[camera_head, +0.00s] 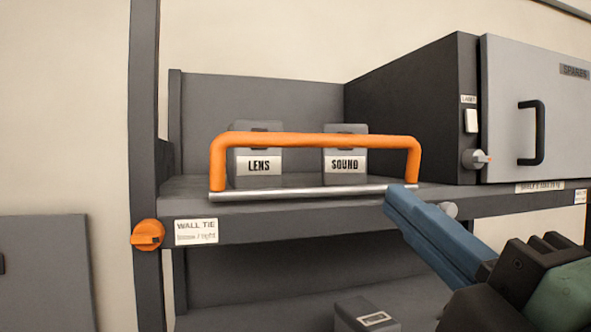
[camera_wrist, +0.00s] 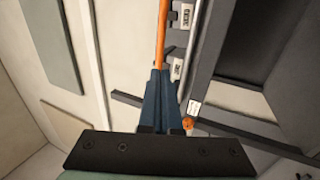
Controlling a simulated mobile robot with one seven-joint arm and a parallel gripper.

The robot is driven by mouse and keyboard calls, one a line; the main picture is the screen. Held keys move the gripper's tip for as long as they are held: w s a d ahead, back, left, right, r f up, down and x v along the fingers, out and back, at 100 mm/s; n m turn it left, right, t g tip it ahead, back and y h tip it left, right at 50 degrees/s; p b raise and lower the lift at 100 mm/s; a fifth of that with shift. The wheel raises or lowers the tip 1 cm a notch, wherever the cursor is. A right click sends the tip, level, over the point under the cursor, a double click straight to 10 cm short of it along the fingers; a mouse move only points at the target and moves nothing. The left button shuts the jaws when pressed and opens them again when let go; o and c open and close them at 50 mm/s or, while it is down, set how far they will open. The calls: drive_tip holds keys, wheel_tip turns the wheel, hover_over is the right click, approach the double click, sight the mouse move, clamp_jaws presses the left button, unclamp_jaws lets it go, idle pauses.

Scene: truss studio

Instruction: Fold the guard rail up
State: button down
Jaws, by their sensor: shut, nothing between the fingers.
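The guard rail (camera_head: 320,140) is an orange U-shaped bar at the front of the shelf. It stands up from a silver rod (camera_head: 310,192) along the shelf edge, in front of two grey boxes. In the wrist view the orange rail (camera_wrist: 162,35) runs up from near my fingertips, beside the silver rod (camera_wrist: 195,35). My gripper (camera_head: 398,192) has blue fingers, shut with nothing between them. Its tips are just below the rail's right leg, near the rod's right end; I cannot tell whether they touch. The fingers also show in the wrist view (camera_wrist: 159,75).
The LENS box (camera_head: 258,166) and SOUND box (camera_head: 346,164) stand on the shelf (camera_head: 290,227). A grey cabinet (camera_head: 410,115) with a black handle is at right. An orange knob (camera_head: 148,234) is on the left post. Another box (camera_head: 366,316) sits on the lower shelf.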

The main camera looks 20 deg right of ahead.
drive_tip(key=p, duration=0.7)
approach(330, 137)
drive_tip(key=x, duration=0.4)
drive_tip(key=shift+w+r, duration=0.1)
drive_tip(key=shift+w, duration=0.2)
drive_tip(key=shift+w+r+p, duration=0.15)
drive_tip(key=shift+w+p, duration=0.6)
drive_tip(key=shift+w, duration=0.25)
drive_tip(key=shift+w+a+b, duration=0.1)
drive_tip(key=shift+b, duration=0.7)
drive_tip(key=shift+w+b, duration=0.15)
drive_tip(key=shift+b, duration=0.4)
drive_tip(key=shift+w+r+b, duration=0.3)
drive_tip(key=shift+r+b, duration=0.15)
drive_tip(key=shift+b, duration=0.1)
drive_tip(key=shift+r, duration=0.1)
